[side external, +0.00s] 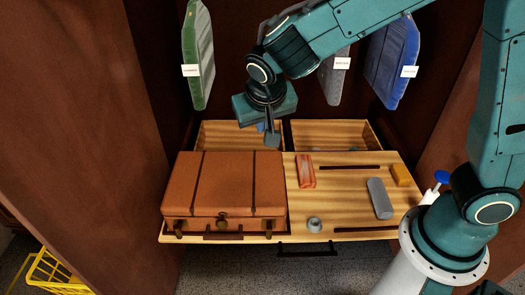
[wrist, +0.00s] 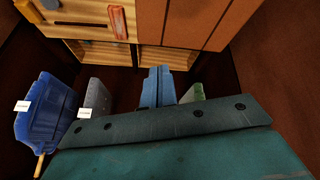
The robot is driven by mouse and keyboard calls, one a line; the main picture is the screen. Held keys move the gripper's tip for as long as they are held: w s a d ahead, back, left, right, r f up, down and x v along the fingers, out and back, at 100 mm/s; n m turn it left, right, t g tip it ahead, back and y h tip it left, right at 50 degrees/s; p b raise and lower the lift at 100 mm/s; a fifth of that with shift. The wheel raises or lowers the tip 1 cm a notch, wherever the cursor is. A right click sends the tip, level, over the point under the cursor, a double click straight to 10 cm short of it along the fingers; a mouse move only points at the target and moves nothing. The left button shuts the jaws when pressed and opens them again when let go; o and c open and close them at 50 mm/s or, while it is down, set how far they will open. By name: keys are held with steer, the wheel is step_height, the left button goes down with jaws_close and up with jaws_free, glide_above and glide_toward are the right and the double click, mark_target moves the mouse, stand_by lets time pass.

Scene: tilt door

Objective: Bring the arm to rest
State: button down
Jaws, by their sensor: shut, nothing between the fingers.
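My gripper (side external: 271,138) hangs over the back of the wooden door panel (side external: 340,215), just behind the brown suitcase. It points down and its fingers are shut and empty. In the wrist view the closed gripper (wrist: 158,75) shows as blue fingers in front of the wooden compartments. The panel lies flat like a table, with a dark handle (side external: 307,249) at its front edge. My gripper looks clear of the suitcase, but the exact gap cannot be told.
The brown suitcase (side external: 225,188) fills the panel's left half. A red block (side external: 306,171), a grey block (side external: 380,198), an orange block (side external: 401,175) and a grey ring (side external: 314,224) lie on the right. A yellow basket (side external: 58,272) stands lower left.

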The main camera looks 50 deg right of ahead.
steer(key=s+d+r+n+y, duration=0.2)
steer(key=s+d+r, duration=0.5)
steer(key=s+d, duration=0.15)
steer(key=s+d+r+n+t+y, duration=0.1)
steer(key=s+d+r+n, duration=0.1)
steer(key=s, duration=1.1)
steer(key=shift+s+d+n+y, duration=0.15)
steer(key=shift+s+n+y, duration=0.25)
steer(key=shift+n, duration=0.1)
steer(key=shift+w+r, duration=0.1)
